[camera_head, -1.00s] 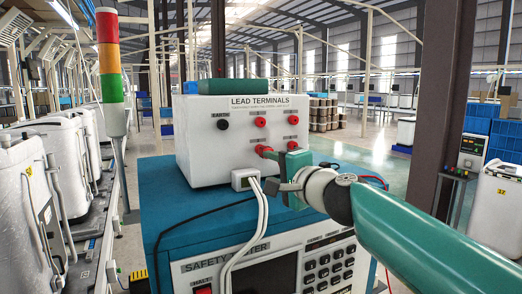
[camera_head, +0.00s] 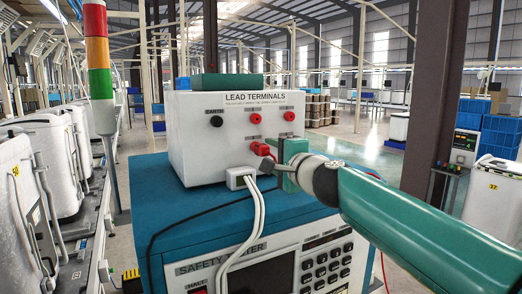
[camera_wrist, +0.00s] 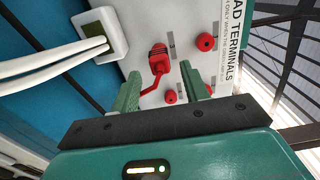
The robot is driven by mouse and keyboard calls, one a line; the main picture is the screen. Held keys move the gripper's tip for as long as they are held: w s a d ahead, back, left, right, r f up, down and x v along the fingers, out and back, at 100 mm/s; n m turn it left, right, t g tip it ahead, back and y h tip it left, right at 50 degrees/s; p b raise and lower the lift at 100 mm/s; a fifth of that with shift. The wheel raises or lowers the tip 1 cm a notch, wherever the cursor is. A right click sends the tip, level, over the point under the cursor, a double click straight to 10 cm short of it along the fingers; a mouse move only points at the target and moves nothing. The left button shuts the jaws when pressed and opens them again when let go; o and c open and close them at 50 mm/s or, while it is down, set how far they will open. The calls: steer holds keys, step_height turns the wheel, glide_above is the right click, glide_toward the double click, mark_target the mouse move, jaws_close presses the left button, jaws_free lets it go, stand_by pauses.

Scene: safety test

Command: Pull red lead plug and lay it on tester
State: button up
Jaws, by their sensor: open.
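The red lead plug (camera_head: 261,149) sits at the lower part of the white lead terminals box (camera_head: 205,150). In the wrist view the plug (camera_wrist: 158,57) stands against the panel, with its red lead running down between my fingers. My gripper (camera_wrist: 162,88) is open. Its two green fingers straddle the line of the plug, with their tips short of the plug's head. In the head view my gripper (camera_head: 284,164) is at the box's right front, hiding part of the panel.
A white connector (camera_head: 239,178) with two white cables hangs at the box's lower front. A black cable crosses the tester top. A signal tower (camera_head: 98,55) stands at left.

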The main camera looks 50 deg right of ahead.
mark_target(266, 152)
steer(key=shift+x, duration=2.4)
jaws_close()
steer(key=shift+s, duration=0.1)
steer(key=shift+v, duration=2.95)
steer(key=shift+a, duration=0.1)
